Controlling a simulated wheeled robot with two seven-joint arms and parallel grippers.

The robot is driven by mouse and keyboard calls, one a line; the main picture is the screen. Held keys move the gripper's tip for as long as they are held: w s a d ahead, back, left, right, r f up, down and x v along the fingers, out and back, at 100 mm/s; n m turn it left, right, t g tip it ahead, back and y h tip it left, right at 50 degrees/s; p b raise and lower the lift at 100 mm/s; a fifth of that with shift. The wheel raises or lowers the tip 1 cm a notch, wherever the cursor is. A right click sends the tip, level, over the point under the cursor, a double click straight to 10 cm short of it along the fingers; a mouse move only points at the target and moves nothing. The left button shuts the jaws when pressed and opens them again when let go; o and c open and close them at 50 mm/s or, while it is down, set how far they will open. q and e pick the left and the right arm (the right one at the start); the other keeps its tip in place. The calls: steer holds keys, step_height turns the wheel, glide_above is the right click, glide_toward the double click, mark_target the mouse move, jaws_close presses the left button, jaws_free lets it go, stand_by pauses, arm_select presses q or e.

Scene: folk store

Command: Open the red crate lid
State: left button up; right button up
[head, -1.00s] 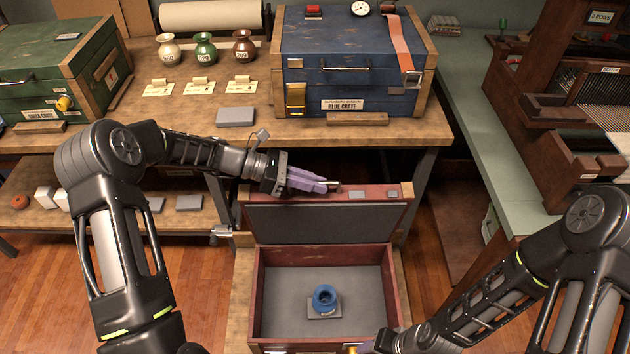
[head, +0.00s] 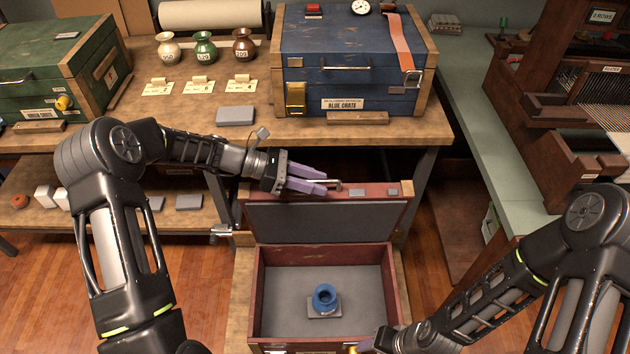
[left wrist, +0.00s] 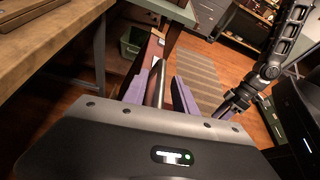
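The red crate (head: 262,290) stands open in the head view. Its lid (head: 325,222) is swung up and back, its grey lining facing me. A metal handle (head: 325,184) runs at the lid's top edge. My left gripper (head: 318,180) is at that handle with its purple fingers spread. The left wrist view shows the fingers apart (left wrist: 158,92) with the handle bar (left wrist: 159,82) between them; I cannot tell whether either finger touches it. A small blue pot (head: 324,297) sits upright inside the crate. My right arm reaches the bottom edge, where its gripper is cut off.
The blue crate (head: 310,60) stands on the wooden bench (head: 180,118) behind the lid. A green crate (head: 40,80) and several small jars are to its left. A loom (head: 550,85) stands at the right. Wooden floor (head: 450,225) shows right of the red crate.

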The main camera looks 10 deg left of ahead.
arm_select(q)
steer(key=b+v, duration=0.1)
steer(key=v, duration=0.6)
steer(key=shift+a+r, duration=0.1)
steer(key=shift+a, duration=0.25)
